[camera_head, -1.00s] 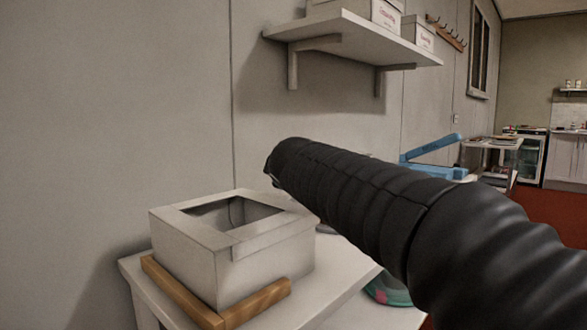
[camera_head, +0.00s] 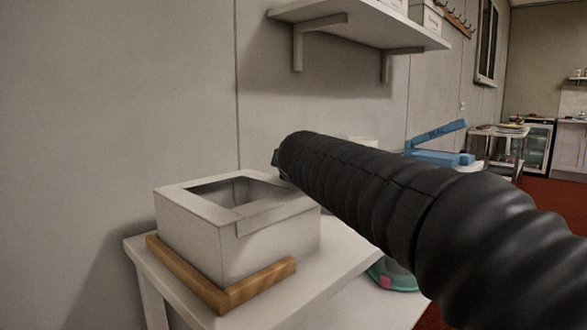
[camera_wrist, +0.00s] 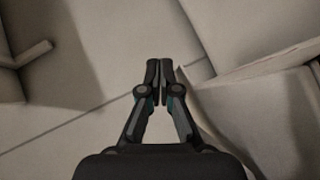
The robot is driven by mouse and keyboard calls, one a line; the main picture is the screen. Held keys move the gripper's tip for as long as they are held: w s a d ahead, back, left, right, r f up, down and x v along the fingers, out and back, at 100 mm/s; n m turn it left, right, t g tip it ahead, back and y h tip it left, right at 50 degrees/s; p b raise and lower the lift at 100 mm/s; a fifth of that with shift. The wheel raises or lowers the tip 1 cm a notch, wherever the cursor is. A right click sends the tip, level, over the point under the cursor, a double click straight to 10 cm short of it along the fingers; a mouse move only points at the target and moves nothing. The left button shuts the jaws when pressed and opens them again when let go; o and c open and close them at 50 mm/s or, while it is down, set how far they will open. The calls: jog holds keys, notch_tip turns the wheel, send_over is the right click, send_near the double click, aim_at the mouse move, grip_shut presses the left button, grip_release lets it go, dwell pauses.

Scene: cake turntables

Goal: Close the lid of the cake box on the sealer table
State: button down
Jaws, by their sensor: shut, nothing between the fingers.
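The pale grey cake box (camera_head: 190,235) stands on a white table in the head view. Its lid (camera_head: 180,192), with a large window opening, lies about level over the box, and a flap (camera_head: 275,215) hangs at the front edge. I cannot tell whether it is fully seated. My black-sleeved arm reaches to the box's far right corner and hides part of it; the fingers are hidden there. In the wrist view my gripper (camera_wrist: 160,66) is shut and empty, beside a pale panel edge (camera_wrist: 245,75) that looks like part of the box; contact is unclear.
A wooden corner guide (camera_head: 225,292) borders the box on the white table (camera_head: 325,265). A wall shelf (camera_head: 360,28) hangs above. A blue sealer-like device (camera_head: 440,150) stands behind my arm. A green round thing (camera_head: 392,275) sits lower right.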

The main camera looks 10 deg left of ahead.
notch_tip(320, 180, up, 4)
jog(key=p, duration=0.3)
jog(key=shift+r, duration=0.15)
jog(key=s+d+r+p, duration=0.2)
jog(key=s+d+r, duration=0.2)
jog(key=d+r, duration=0.2)
jog(key=s+d+f+m+g+h, duration=0.2)
jog(key=s+d+f+m, duration=0.3)
jog(key=s+d+f, duration=0.3)
jog(key=s+d+f+m+g, duration=0.3)
jog(key=s+d+f+m, duration=0.3)
jog(key=s+f, duration=0.5)
jog(key=s+d+f+m+g+h, duration=0.1)
jog(key=s+d+f+m+g, duration=0.2)
jog(key=s+f, duration=0.9)
jog(key=d+f+m, duration=0.2)
jog(key=d+m, duration=0.1)
jog(key=shift+f+g, duration=0.35)
jog(key=shift+g, duration=0.05)
jog(key=shift+s, duration=0.1)
